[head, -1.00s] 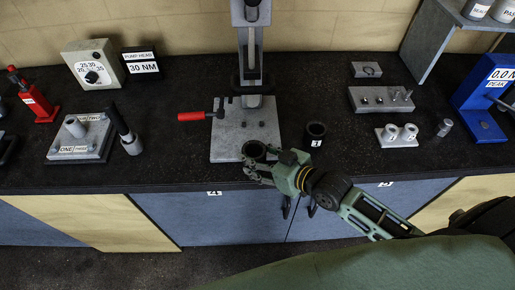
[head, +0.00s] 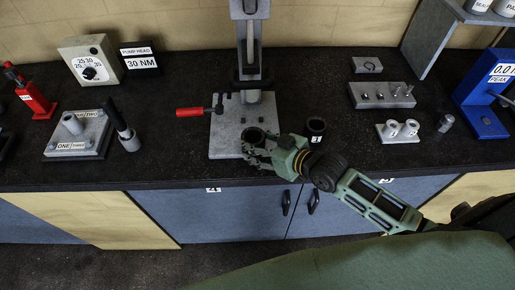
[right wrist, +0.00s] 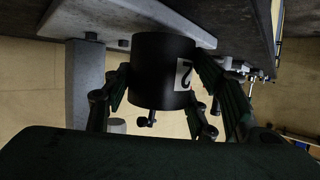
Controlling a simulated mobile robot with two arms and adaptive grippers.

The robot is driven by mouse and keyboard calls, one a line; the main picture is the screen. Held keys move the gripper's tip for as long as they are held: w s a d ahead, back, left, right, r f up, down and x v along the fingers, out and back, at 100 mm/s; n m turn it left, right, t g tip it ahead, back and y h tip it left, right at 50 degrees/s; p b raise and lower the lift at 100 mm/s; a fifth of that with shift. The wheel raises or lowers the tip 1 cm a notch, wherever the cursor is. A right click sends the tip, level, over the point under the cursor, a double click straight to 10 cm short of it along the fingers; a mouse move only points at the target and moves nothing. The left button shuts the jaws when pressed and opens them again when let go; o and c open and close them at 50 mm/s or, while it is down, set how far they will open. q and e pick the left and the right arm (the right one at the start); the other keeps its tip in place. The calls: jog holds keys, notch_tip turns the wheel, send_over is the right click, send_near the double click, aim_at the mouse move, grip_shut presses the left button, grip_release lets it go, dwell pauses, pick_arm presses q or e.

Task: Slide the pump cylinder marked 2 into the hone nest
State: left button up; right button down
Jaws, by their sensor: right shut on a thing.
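My right gripper (head: 256,145) is shut on a black hollow cylinder (head: 254,136). In the right wrist view the cylinder (right wrist: 160,75) shows a white label with a 2, between the two fingers (right wrist: 160,95). In the head view it appears over the front right part of a grey base plate (head: 226,140), below the upright column; the height gap cannot be told. This plate has a red-handled clamp (head: 196,112) at its left. I cannot clearly make out the nest's seat. A second black cylinder, marked 1 (head: 316,128), stands to the right. My left gripper is out of view.
The column (head: 249,60) rises behind the plate. To the right are grey blocks (head: 382,95), pale twin sleeves (head: 398,130) and a blue gauge stand (head: 485,105). Dark worktop is clear between these groups.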

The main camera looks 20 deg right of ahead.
aim_at(256, 131)
jog(key=shift+w+d+f+b, duration=0.1)
jog(key=shift+w+d+b, duration=0.2)
jog(key=shift+w, duration=0.4)
jog(key=shift+w+d+b, duration=0.1)
jog(key=shift+w+b, duration=0.35)
jog(key=shift+w, duration=0.3)
jog(key=shift+w+d+f+b, duration=0.1)
jog(key=shift+w+d+b, duration=0.2)
jog(key=shift+w, duration=0.4)
jog(key=shift+w+d+f+b, duration=0.1)
jog(key=shift+w+d+b, duration=0.15)
jog(key=shift+w+b, duration=0.6)
jog(key=shift+w+d+f+b, duration=0.1)
jog(key=shift+w+d+b, duration=0.1)
jog(key=shift+w+b, duration=0.6)
jog(key=shift+w+d, duration=0.15)
jog(key=shift+w, duration=0.55)
